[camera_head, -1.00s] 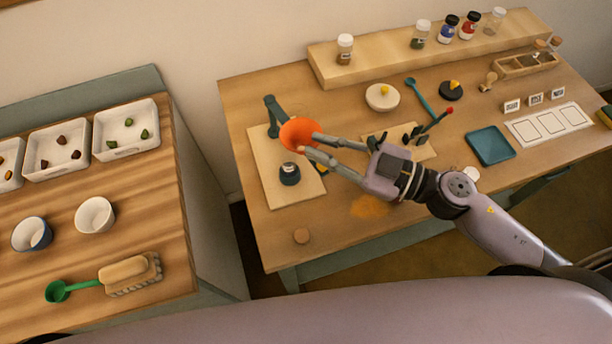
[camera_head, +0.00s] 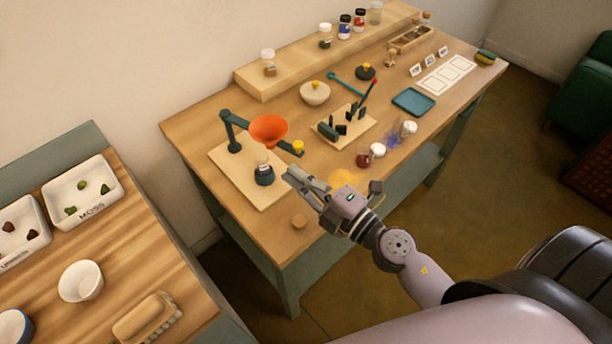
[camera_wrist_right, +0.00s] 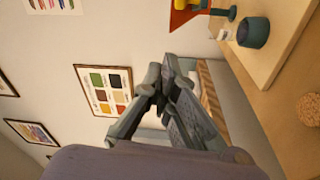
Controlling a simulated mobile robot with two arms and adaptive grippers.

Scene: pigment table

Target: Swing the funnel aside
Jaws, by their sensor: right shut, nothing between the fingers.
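The orange funnel (camera_head: 269,129) hangs on a dark teal arm (camera_head: 244,122) from a post (camera_head: 233,140) on a light wooden board (camera_head: 230,163). The arm ends in a yellow knob (camera_head: 298,147). My right gripper (camera_head: 290,179) is shut and empty, in front of the jar, apart from funnel and knob. In the wrist view, the funnel (camera_wrist_right: 183,17) and jar (camera_wrist_right: 253,33) lie beyond the fingers (camera_wrist_right: 155,82).
A round cork lid (camera_head: 299,221) lies near the table's front edge. The side table with moss tray (camera_head: 83,190) is at left.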

